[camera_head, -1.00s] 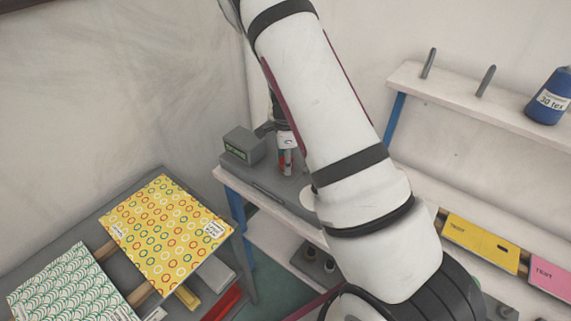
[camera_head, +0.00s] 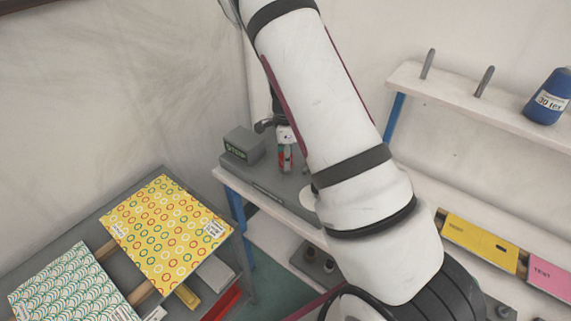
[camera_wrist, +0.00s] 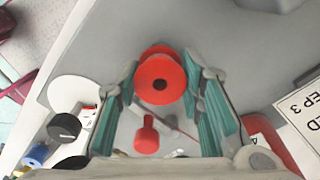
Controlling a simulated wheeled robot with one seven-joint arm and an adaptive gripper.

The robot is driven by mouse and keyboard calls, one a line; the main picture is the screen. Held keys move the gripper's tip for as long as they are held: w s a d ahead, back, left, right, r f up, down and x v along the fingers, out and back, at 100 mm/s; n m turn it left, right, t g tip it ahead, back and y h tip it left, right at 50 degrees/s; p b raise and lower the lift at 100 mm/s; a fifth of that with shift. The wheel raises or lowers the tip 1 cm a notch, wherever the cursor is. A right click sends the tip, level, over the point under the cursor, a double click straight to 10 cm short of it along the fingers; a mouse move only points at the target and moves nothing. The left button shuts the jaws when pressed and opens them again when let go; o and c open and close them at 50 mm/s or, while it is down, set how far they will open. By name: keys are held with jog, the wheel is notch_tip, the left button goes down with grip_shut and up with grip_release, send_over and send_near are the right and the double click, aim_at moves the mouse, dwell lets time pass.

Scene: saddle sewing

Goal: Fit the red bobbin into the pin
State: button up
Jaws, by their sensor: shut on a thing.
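My gripper (camera_wrist: 160,85) is shut on the red bobbin (camera_wrist: 160,78), which sits between the tips of its teal-padded fingers in the wrist view. In the head view my gripper (camera_head: 285,158) is small, partly behind my arm, above the grey-topped table near the grey box. A smaller red knob-shaped part (camera_wrist: 147,135) shows between the fingers, lower in the wrist view. Two grey pins stand on the white shelf, one left (camera_head: 428,63) and one right (camera_head: 485,80). I cannot tell which pin is meant.
The grey box (camera_head: 243,146) stands close to the gripper's left. A blue thread cone (camera_head: 549,97) stands on the shelf (camera_head: 510,122). Patterned sheets (camera_head: 165,232) lie at lower left. Yellow (camera_head: 467,238) and pink (camera_head: 549,272) boxes are at right.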

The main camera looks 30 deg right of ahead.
jog(key=shift+r+p, duration=0.3)
jog(key=shift+r, duration=1.5)
jog(key=shift+r+p, duration=0.3)
jog(key=shift+r, duration=1.65)
